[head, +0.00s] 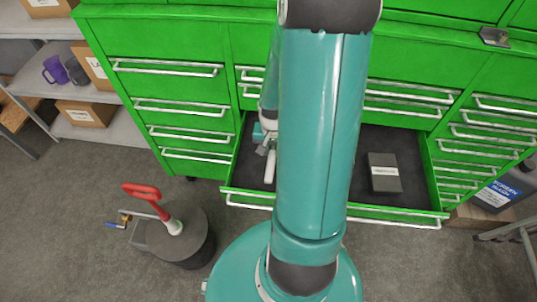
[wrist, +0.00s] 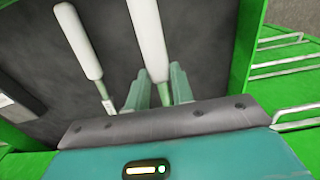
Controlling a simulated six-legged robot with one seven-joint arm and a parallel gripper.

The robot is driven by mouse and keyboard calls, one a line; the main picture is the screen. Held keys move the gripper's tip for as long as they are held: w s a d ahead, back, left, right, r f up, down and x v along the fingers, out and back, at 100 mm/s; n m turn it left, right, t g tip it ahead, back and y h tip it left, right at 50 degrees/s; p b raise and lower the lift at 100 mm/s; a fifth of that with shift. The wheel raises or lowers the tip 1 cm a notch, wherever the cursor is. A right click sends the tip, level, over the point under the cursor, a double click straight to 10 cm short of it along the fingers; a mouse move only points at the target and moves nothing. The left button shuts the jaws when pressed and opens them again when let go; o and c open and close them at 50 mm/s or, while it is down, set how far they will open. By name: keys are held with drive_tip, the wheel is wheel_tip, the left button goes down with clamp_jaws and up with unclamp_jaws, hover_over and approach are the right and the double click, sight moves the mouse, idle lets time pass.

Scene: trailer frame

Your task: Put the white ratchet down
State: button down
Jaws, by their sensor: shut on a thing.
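My gripper (wrist: 157,92) is shut on the white ratchet (wrist: 148,40), whose long white handle runs up from between the two fingers in the wrist view. The handle is over the dark floor of the open green drawer (head: 408,212); I cannot tell if it touches that floor. A second white-handled tool (wrist: 78,42) with a thin metal shaft lies to its left in the wrist view, apart from it. In the head view my gripper is partly hidden behind my arm, and a white handle (head: 270,166) shows beside it, inside the drawer's left part.
A dark grey box with a label (head: 384,175) lies in the drawer's right part. Bare drawer floor lies around it. The green cabinet (head: 180,110) has closed drawers on both sides. A dark bin with a red-handled tool (head: 145,191) stands on the floor at left.

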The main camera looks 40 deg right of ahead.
sight(269, 155)
drive_tip(key=shift+w+a+f, duration=0.1)
drive_tip(key=shift+w+f, duration=0.4)
drive_tip(key=shift+f, duration=0.1)
drive_tip(key=shift+w+f, duration=0.15)
drive_tip(key=shift+f, duration=0.75)
drive_tip(key=shift+w+f, duration=0.1)
drive_tip(key=shift+f, duration=0.75)
drive_tip(key=shift+f, duration=0.15)
drive_tip(key=c, duration=1.2)
unclamp_jaws()
